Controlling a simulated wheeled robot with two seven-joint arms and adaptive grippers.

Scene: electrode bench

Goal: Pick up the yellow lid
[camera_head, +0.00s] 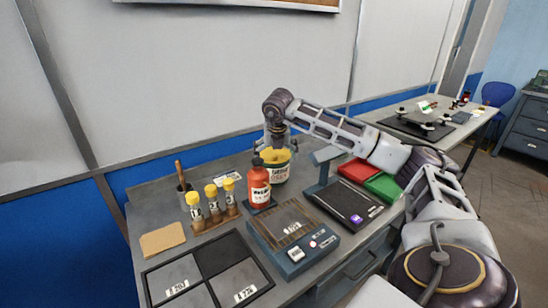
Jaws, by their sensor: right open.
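A wide jar (279,174) with a yellow top and a printed label stands toward the back of the bench. Its yellow lid (283,156) is partly covered by my right gripper. My right gripper (276,150) points down from above, its fingers at the height of the lid. It is open, with the fingers around or just in front of the lid; whether they touch it I cannot tell. My left gripper is not in the picture.
A red-orange bottle (259,184) stands close in front of the jar. Several yellow-capped vials (212,199) stand in a rack to the left. A scale (293,236), a black panel (345,204) and red (358,170) and green (383,187) blocks lie nearby.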

